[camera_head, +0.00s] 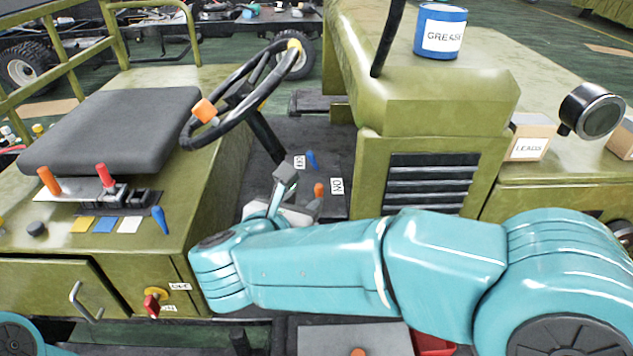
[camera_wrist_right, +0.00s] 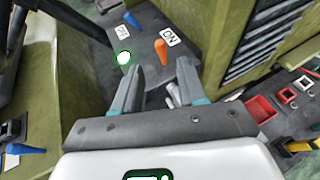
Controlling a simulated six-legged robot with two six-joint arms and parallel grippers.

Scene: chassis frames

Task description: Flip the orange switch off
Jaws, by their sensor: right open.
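The orange switch (camera_head: 319,190) stands on the dark floor panel below the steering wheel, with an ON label (camera_head: 336,185) beside it. A blue switch (camera_head: 311,159) is farther back, beside an OFF label (camera_head: 299,162). My right gripper (camera_head: 299,194) is open and close to the orange switch, with the switch's lower part hidden in the head view. In the right wrist view, the orange switch (camera_wrist_right: 161,51) shows just beyond the gap between the open fingers (camera_wrist_right: 160,80), and I see no contact. The left gripper is out of view.
The steering wheel (camera_head: 245,88) and its column are left of and above the right gripper. The green housing with a dark grille (camera_head: 430,180) is close on the right. The seat console (camera_head: 100,200) carries other levers, including another orange one (camera_head: 48,181).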

